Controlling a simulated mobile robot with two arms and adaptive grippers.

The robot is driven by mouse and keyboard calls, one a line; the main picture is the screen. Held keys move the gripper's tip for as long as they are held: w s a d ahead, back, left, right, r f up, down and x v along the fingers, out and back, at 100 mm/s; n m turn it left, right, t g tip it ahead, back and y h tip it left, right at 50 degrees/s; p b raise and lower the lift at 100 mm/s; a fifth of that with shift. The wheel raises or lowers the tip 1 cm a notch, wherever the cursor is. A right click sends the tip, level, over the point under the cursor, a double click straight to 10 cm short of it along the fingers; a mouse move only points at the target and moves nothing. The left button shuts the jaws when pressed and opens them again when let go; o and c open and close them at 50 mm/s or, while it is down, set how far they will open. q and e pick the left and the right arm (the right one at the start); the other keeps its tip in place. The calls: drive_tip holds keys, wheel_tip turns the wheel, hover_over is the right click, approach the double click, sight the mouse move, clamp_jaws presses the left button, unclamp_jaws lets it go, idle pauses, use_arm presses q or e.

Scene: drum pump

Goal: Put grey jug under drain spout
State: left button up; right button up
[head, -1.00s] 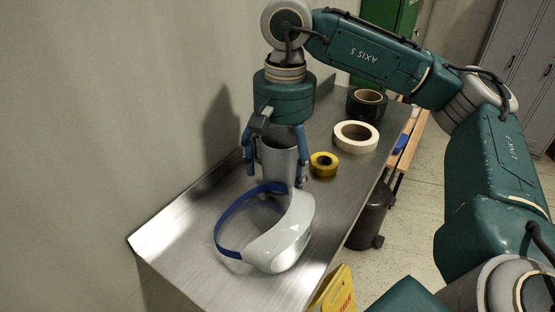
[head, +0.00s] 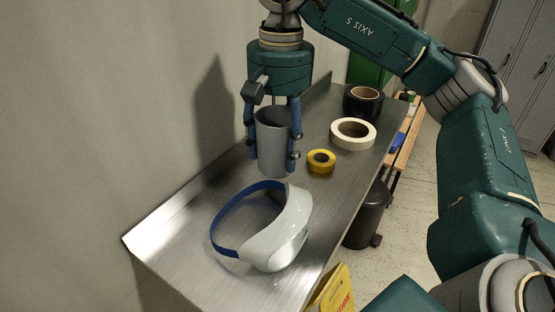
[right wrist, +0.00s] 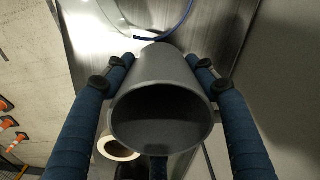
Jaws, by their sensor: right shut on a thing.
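The grey jug (head: 273,150) is upright in my right gripper (head: 273,156), whose two blue fingers press on its sides. It appears to be held above the steel bench, behind the face shield. In the right wrist view the jug (right wrist: 160,105) fills the middle, its open mouth toward the camera, with a finger of the right gripper (right wrist: 158,75) on each side. The inside of the jug looks dark and empty. No drain spout shows in these frames. My left gripper is not in view.
On the steel bench (head: 185,225) lie a face shield (head: 280,240) with a blue band, a yellow tape roll (head: 321,161), a white tape roll (head: 353,133) and a black tape roll (head: 364,101). A dark bin (head: 366,220) and a yellow sign (head: 333,290) stand beside it.

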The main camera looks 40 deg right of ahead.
wheel_tip(320, 180, up, 16)
drive_tip(key=p, duration=0.4)
